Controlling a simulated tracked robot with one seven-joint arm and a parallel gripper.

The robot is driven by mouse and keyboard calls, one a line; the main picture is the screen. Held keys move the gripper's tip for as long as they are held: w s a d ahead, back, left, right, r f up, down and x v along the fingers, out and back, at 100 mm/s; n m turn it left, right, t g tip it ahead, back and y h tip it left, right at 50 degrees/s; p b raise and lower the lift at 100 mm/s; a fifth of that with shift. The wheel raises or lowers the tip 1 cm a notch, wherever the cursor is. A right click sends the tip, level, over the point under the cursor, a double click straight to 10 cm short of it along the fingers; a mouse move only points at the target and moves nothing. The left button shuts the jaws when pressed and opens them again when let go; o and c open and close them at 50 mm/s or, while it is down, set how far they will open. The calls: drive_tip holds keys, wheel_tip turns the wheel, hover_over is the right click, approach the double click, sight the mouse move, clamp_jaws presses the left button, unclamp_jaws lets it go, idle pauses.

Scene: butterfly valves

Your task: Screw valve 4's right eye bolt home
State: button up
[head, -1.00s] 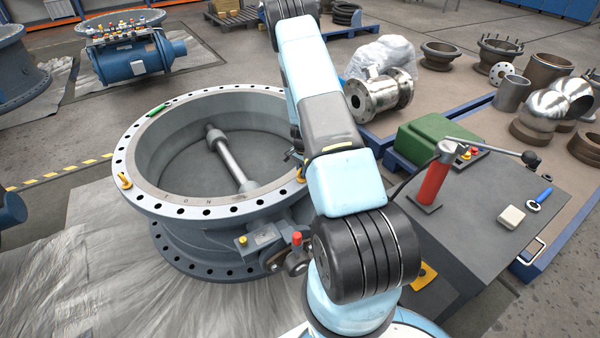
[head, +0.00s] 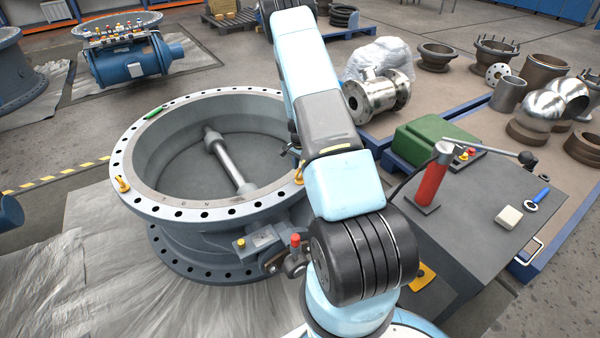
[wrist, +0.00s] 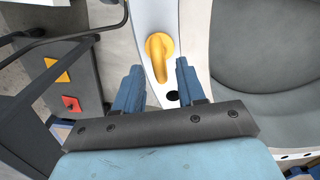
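Valve 4 is the big grey flanged ring (head: 165,205) lying flat in the head view. Its right eye bolt (head: 299,177) is yellow and shows on the rim just left of my arm. In the wrist view this eye bolt (wrist: 158,55) stands on the pale rim, ahead of my gripper (wrist: 157,84). The left eye bolt (head: 122,184) sits on the rim's left side.
A dark bench (head: 470,215) with a red cylinder (head: 432,182) stands right of my arm. A green tool (head: 156,112) lies on the rim's far left. A shaft (head: 230,163) crosses the valve's bore. A small red-topped fitting (head: 295,242) projects at its front.

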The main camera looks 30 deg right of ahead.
wheel_tip(320, 180, up, 10)
idle(0.4)
drive_tip(key=shift+r, duration=0.1)
drive_tip(key=s+a+r+n+t, duration=0.1)
drive_tip(key=s+a+r+n, duration=0.3)
drive_tip(key=r, duration=0.7)
drive_tip(key=s+a+r+n+t+y, duration=0.1)
drive_tip(key=s+a+r, duration=0.1)
drive_tip(key=a+r, duration=0.6)
drive_tip(key=s+a+r+n+t, duration=0.1)
drive_tip(key=s+a+r+n, duration=0.15)
drive_tip(key=r, duration=1.05)
drive_tip(key=s+a+r+n+t, duration=0.1)
drive_tip(key=s+r, duration=0.3)
drive_tip(key=s, duration=0.4)
drive_tip(key=s+a+r+n, duration=0.3)
drive_tip(key=s+a, duration=0.1)
drive_tip(key=s, duration=0.5)
drive_tip(key=s+a+r+n+t+h, duration=0.1)
drive_tip(key=s+a+r+n, duration=0.1)
drive_tip(key=s, duration=0.6)
wheel_tip(320, 180, up, 3)
drive_tip(key=shift+s+a+f+t, duration=0.2)
drive_tip(key=shift+s+a+t, duration=0.15)
drive_tip(key=shift+a, duration=0.35)
